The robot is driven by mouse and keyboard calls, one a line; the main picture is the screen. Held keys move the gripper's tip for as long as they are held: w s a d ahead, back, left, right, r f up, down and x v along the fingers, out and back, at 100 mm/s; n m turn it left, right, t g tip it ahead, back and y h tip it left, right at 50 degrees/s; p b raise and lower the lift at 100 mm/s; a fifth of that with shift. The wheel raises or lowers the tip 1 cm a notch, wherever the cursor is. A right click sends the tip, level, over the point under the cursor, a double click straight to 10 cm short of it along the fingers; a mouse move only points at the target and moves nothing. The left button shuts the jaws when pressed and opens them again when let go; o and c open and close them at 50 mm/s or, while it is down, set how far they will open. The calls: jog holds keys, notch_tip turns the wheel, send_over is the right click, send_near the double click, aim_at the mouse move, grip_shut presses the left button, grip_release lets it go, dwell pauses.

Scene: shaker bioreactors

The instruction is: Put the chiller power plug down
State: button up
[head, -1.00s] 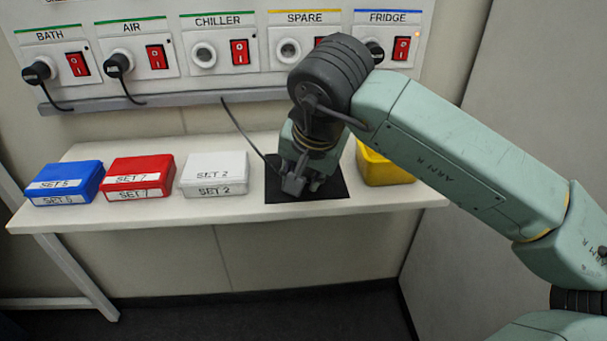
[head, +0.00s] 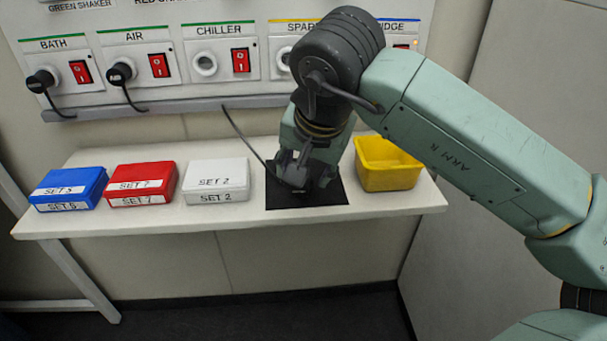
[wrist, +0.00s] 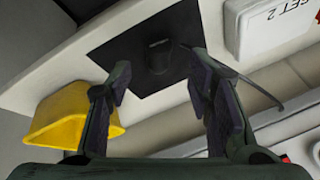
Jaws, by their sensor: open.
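The black chiller plug (wrist: 157,57) stands on the black mat (wrist: 108,53) in the wrist view, between and beyond my fingertips. Its dark cable (head: 243,135) runs down from the rail to the mat in the head view. My gripper (wrist: 158,72) is open, with a finger on each side of the plug and visible gaps to it. In the head view my gripper (head: 301,173) is over the mat (head: 322,198), and the plug is hard to make out against it. The CHILLER socket (head: 205,64) is empty.
Blue (head: 70,188), red (head: 142,183) and white (head: 216,180) set boxes stand left of the mat on the shelf (head: 120,222). A yellow bin (head: 388,176) is close on the right. The BATH (head: 41,80) and AIR (head: 120,73) plugs are in their sockets above.

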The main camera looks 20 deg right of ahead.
jog(key=v, duration=0.8)
jog(key=shift+r, duration=0.25)
jog(key=shift+s, duration=0.15)
